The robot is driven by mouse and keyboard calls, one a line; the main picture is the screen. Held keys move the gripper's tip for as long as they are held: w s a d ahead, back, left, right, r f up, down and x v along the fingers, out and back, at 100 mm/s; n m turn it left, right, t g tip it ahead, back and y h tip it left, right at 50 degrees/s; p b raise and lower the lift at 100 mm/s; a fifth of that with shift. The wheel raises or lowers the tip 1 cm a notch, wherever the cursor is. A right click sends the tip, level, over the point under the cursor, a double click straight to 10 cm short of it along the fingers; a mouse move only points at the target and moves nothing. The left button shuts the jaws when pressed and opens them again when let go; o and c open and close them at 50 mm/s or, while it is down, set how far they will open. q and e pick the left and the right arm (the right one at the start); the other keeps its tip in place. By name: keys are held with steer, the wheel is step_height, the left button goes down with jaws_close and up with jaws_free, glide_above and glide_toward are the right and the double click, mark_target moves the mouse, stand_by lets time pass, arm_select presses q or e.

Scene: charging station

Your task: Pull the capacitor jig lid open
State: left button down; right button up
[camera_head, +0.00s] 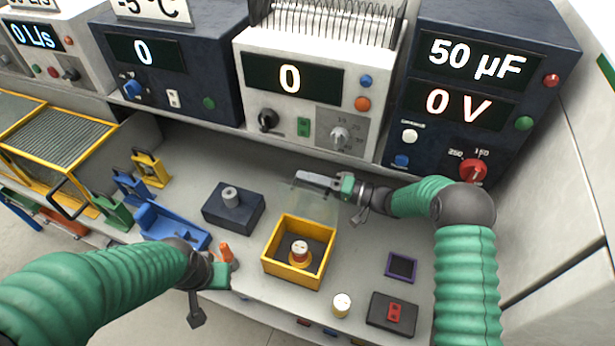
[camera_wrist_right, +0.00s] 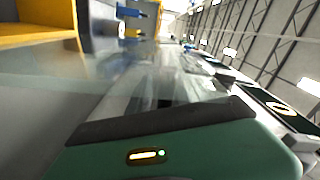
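In the right wrist view clear lid material (camera_wrist_right: 150,85) shows beyond my gripper, and part of the yellow box (camera_wrist_right: 35,30) is at top left. My left gripper (camera_head: 205,290) is low, left of the box; its finger gap is hidden.
An orange piece (camera_head: 226,253) and a blue tray (camera_head: 170,225) are by my left gripper. A dark block (camera_head: 233,208) is left of the box. A cream cylinder (camera_head: 341,304), purple-rimmed square (camera_head: 401,266) and red switch block (camera_head: 392,313) lie right. Instruments (camera_head: 290,78) line the back.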

steer(key=shift+o, duration=1.1)
steer(key=shift+f, duration=0.2)
steer(key=shift+w+d, duration=0.1)
steer(key=shift+w, duration=0.05)
steer(key=shift+r, duration=0.15)
steer(key=shift+d, duration=0.2)
steer(key=b+v, duration=0.2)
steer(key=v, duration=1.4)
steer(key=shift+s+d+b, duration=0.2)
steer(key=shift+d+b, duration=0.05)
steer(key=shift+b, duration=0.15)
steer(key=shift+a, duration=0.1)
steer(key=shift+f, duration=0.2)
